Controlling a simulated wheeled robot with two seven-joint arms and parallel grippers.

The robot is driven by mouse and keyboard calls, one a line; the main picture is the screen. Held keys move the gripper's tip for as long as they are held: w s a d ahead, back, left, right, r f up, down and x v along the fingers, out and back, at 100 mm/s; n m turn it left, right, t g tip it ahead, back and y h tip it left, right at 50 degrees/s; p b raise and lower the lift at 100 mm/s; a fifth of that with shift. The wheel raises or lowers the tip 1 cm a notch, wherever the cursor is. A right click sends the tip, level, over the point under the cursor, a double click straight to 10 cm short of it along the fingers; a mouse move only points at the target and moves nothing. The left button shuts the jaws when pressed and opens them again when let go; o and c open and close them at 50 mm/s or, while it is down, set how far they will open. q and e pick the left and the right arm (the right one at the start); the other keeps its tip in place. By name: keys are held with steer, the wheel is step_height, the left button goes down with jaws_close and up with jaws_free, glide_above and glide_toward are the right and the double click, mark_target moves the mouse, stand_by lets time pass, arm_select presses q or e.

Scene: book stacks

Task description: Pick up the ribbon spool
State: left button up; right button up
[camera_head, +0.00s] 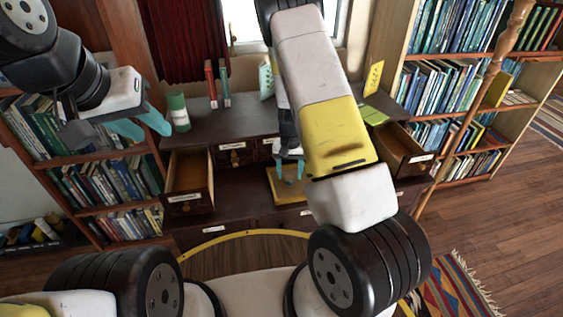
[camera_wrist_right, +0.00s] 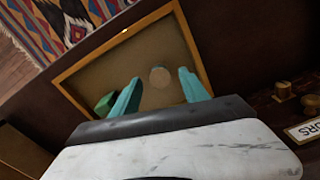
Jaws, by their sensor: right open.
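A round, pale, tan-grey thing (camera_wrist_right: 160,77), possibly the ribbon spool, lies in a shallow wood-rimmed tray (camera_wrist_right: 181,38) in the right wrist view. My right gripper (camera_wrist_right: 166,88) is open above the tray, its teal fingers on either side of the round thing; no contact shows. A small green object (camera_wrist_right: 104,104) is beside the left-hand finger, partly hidden. In the head view my right gripper (camera_head: 290,172) is low in front of the desk, over the yellowish tray (camera_head: 287,198); the round thing cannot be made out there. My left gripper (camera_head: 152,129) is raised at the left, its fingers apart and empty.
The dark desk (camera_head: 235,123) has open drawers at left (camera_head: 190,178) and right (camera_head: 402,147). On it stand a green-and-white cylinder (camera_head: 179,112), two thin books (camera_head: 217,84) and a yellow card (camera_head: 373,78). Bookshelves flank it. A patterned rug (camera_head: 450,290) lies at lower right.

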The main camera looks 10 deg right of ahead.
step_height(320, 180, down, 2)
steer(key=shift+f, duration=0.15)
jaws_close()
stand_by(0.3)
